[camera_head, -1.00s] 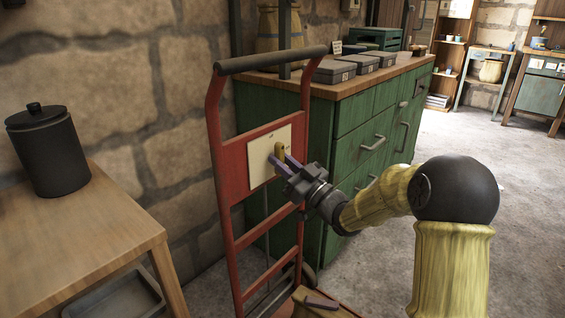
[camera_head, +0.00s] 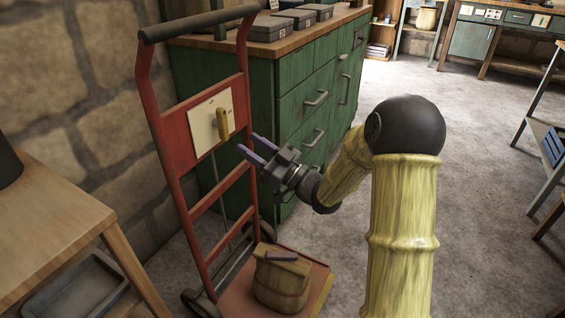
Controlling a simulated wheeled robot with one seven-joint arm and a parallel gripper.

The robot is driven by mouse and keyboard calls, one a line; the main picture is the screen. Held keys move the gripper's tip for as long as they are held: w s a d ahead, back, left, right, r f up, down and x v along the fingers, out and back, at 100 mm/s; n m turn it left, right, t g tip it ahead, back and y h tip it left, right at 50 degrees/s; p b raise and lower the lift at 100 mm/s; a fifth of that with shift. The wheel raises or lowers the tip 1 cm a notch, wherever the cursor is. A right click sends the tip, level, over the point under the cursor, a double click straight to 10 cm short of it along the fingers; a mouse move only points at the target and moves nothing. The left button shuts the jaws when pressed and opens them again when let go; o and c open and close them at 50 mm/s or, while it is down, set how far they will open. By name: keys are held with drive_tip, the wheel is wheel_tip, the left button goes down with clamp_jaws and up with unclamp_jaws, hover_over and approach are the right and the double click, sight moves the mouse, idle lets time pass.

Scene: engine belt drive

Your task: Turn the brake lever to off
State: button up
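The brake lever (camera_head: 223,124) is a yellow handle on a cream plate (camera_head: 203,118), fixed to the red frame of a hand truck (camera_head: 178,140). The lever stands roughly upright. Any markings on the plate are too small to read. My gripper (camera_head: 251,149) is to the right of the lever and a little lower, apart from it. Its two purple fingers are spread with nothing between them and point toward the hand truck.
A wooden table (camera_head: 60,215) is at left. Bare floor (camera_head: 480,220) lies open at right.

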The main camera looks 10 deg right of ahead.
drive_tip(key=p+v, duration=0.1)
drive_tip(key=v, duration=0.8)
drive_tip(key=shift+p, duration=0.3)
drive_tip(key=shift+w+a, duration=0.1)
idle(0.7)
drive_tip(key=shift+o, duration=0.7)
drive_tip(key=shift+f, duration=0.1)
